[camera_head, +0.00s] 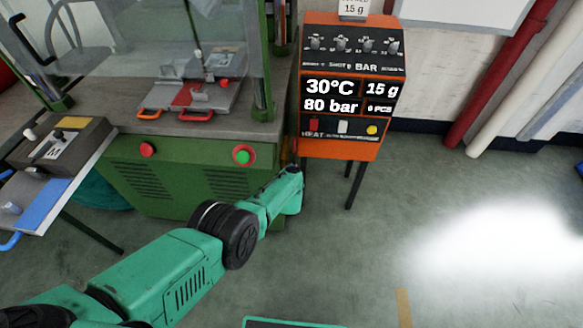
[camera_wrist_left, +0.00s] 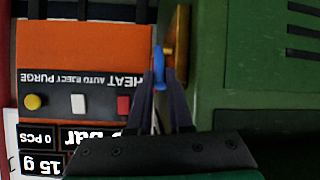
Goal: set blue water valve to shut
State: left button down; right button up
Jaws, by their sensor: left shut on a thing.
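The blue water valve (camera_wrist_left: 159,68) shows in the left wrist view as a narrow blue handle beside a brass-coloured fitting, in the gap between the orange machine and the green press. My left gripper (camera_wrist_left: 164,84) has its dark fingers at the handle and is shut on it. In the head view my left arm reaches in from the lower left, and my left gripper (camera_head: 295,170) is at the press's right corner. The valve is hidden there. My right gripper is in neither view.
The orange control machine (camera_head: 341,149) stands right of the green press (camera_head: 180,190), whose front has red and green buttons. A side table (camera_head: 75,170) with a blue-handled plate stands at the left. Red and white pipes (camera_head: 500,75) run along the wall.

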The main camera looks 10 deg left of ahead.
pick_arm(q)
jog(key=shift+a+g, duration=0.25)
jog(key=shift+g, duration=0.45)
jog(key=shift+d, duration=0.1)
jog(key=c, duration=0.9)
grip_release()
jog(key=shift+c, duration=0.2)
jog(key=shift+o, duration=0.5)
jog(key=shift+r, duration=0.25)
jog(key=shift+d, duration=0.1)
